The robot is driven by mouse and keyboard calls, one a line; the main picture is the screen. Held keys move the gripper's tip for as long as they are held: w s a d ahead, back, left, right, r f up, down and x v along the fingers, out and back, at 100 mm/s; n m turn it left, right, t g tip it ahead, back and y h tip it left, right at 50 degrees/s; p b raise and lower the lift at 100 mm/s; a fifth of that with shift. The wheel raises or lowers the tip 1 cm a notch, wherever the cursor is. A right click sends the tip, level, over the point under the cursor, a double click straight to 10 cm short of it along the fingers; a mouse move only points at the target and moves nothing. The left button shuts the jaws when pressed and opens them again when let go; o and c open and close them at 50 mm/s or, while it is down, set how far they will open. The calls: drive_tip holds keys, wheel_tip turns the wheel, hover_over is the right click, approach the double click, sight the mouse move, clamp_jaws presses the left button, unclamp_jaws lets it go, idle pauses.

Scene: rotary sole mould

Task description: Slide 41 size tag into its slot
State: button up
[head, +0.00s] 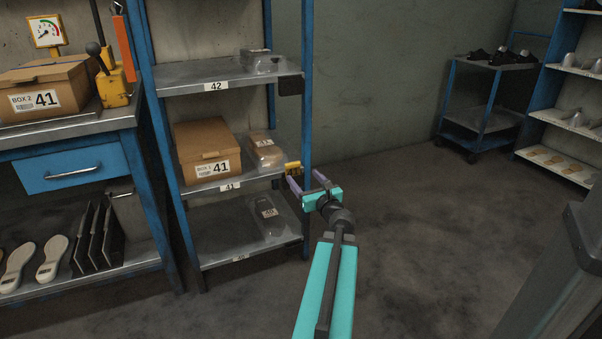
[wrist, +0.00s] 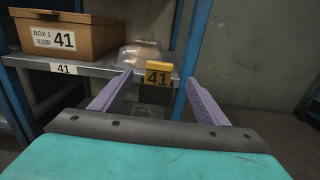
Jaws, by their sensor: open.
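The 41 size tag (wrist: 159,75) has a yellow top and a dark face with yellow digits. It stands upright at the right end of the middle shelf's front edge (wrist: 98,69); in the head view its yellow top (head: 292,166) shows at that corner. My gripper (head: 305,179) is open in front of the shelf. In the wrist view its two purple fingers (wrist: 158,82) reach forward with the tag between their tips, a gap showing on each side. The slot itself is not clearly visible, and I cannot tell how deep the tag sits.
A cardboard box marked 41 (head: 208,153) and a clear package (head: 265,150) sit on the middle shelf. A blue upright (head: 306,130) stands close to the right of the tag. The workbench (head: 70,128) is at left. Open floor (head: 420,230) lies to the right.

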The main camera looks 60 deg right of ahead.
drive_tip(key=p+v, duration=0.3)
drive_tip(key=p, duration=0.1)
idle(0.3)
idle(0.9)
